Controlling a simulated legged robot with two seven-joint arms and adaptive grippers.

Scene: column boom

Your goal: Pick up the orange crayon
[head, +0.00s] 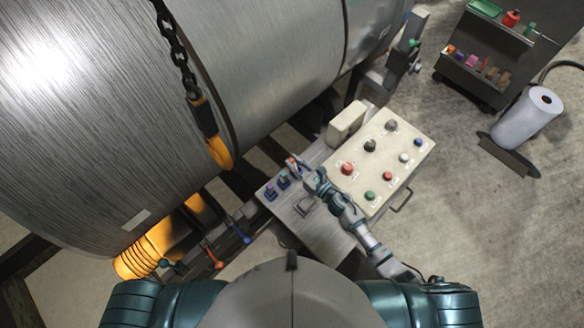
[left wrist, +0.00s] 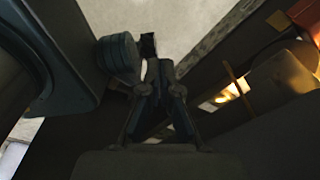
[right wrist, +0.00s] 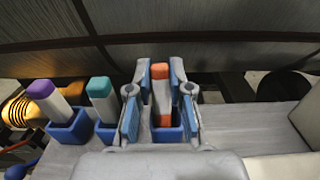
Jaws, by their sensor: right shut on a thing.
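The orange crayon (right wrist: 161,92), with an orange tip and a white wrapper, stands upright in a blue square holder (right wrist: 168,134) in the right wrist view. My right gripper (right wrist: 157,104) is shut on it, with a blue-padded finger on each side. In the head view my right gripper (head: 297,167) is at the far edge of the grey bench (head: 318,226). The crayon's lower part is hidden in the holder. My left gripper (left wrist: 158,78) shows in the dark left wrist view, its fingers together with nothing visible between them.
A purple-tipped crayon (right wrist: 48,97) and a green-tipped crayon (right wrist: 103,98) stand in blue holders to the left. A button panel (head: 380,160) is right of the right gripper. A large metal cylinder (head: 270,60) rises behind, with a chain and yellow hook (head: 218,152).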

